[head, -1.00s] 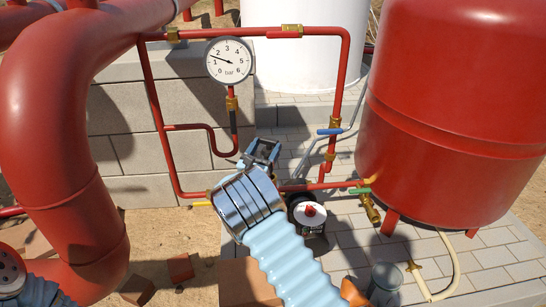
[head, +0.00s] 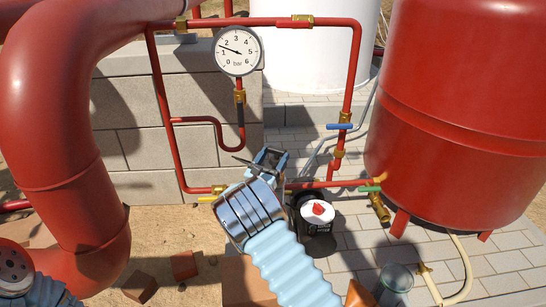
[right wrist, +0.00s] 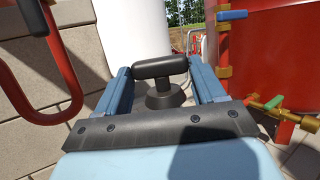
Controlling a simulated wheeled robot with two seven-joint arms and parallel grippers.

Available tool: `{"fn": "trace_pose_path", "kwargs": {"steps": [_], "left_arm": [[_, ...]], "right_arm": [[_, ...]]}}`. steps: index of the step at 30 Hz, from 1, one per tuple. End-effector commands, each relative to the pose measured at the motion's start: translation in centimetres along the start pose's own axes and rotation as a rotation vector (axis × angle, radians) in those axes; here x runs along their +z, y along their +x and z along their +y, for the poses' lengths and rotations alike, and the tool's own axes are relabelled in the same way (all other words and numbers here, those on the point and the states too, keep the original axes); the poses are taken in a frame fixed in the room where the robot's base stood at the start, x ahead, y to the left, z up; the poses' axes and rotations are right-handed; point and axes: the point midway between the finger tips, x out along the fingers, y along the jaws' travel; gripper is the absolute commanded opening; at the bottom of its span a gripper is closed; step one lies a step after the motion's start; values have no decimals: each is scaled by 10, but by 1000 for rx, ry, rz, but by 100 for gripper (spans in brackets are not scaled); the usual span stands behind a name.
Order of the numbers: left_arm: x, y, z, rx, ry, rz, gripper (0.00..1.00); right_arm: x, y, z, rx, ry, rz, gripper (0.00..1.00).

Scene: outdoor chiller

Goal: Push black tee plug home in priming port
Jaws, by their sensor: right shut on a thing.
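The black tee plug (right wrist: 160,67) shows in the right wrist view as a rounded crossbar above a stem and a wider round base. My right gripper (head: 270,158) has its blue fingers on both sides of the plug in the wrist view and is shut on it. In the head view the gripper sits over the low red pipe, just left of a small dark pump with a white and red top (head: 318,210). The priming port cannot be made out, so I cannot tell whether the plug is in it. My left gripper is not in view.
A pressure gauge (head: 237,52) stands on a red pipe loop behind the gripper. A big red tank (head: 460,110) with a green-handled valve (head: 368,189) is at the right. A thick red pipe (head: 60,130) fills the left. A blue-handled valve (head: 339,126) is on the right riser.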

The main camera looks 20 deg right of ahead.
Motion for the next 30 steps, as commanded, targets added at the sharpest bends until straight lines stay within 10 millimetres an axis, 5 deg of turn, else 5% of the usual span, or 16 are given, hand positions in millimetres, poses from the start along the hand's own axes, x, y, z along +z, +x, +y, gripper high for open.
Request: {"fn": "trace_pose_path", "kwargs": {"steps": [30], "left_arm": [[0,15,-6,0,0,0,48]], "right_arm": [[-24,-7,0,1,-1,0,14]]}}
